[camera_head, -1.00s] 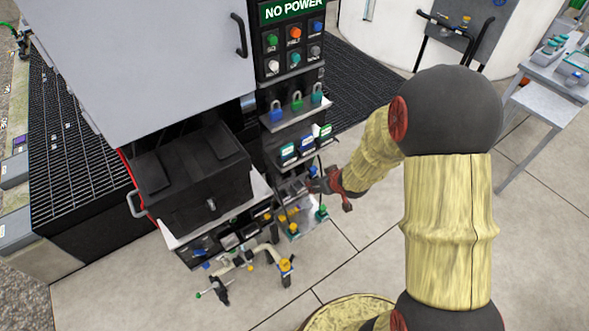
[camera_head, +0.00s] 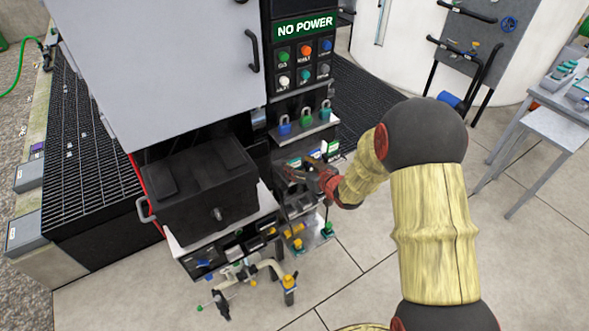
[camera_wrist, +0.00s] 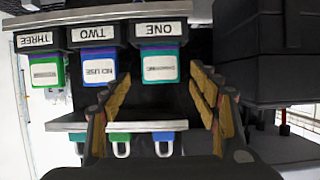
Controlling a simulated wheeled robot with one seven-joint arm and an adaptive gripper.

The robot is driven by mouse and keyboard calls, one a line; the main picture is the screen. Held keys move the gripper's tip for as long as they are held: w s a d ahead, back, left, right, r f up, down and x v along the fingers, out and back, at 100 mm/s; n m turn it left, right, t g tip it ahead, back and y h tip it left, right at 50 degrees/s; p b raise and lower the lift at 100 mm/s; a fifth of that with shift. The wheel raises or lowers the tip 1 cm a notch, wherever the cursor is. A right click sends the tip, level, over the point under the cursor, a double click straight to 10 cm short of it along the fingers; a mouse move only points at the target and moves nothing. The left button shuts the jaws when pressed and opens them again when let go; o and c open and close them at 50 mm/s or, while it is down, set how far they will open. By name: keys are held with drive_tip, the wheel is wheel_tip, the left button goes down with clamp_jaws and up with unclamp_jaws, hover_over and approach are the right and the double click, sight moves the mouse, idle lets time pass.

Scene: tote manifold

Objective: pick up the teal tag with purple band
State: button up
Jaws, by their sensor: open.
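Three tags hang in slots labelled ONE, TWO and THREE, upside down in the wrist view. The tag at TWO (camera_wrist: 99,68) is blue-purple with a white NO USE label. In the head view my gripper (camera_head: 308,178) partly hides the tag row.
A black box (camera_head: 200,187) stands left of the tags. A lower tray (camera_head: 318,240) with small knobs and a pipe assembly (camera_head: 262,268) lie below. Open floor is at the right.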

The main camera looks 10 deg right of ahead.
drive_tip(key=shift+x, duration=0.8)
drive_tip(key=shift+c, duration=0.2)
drive_tip(key=c, duration=1.1)
drive_tip(key=shift+c, duration=0.2)
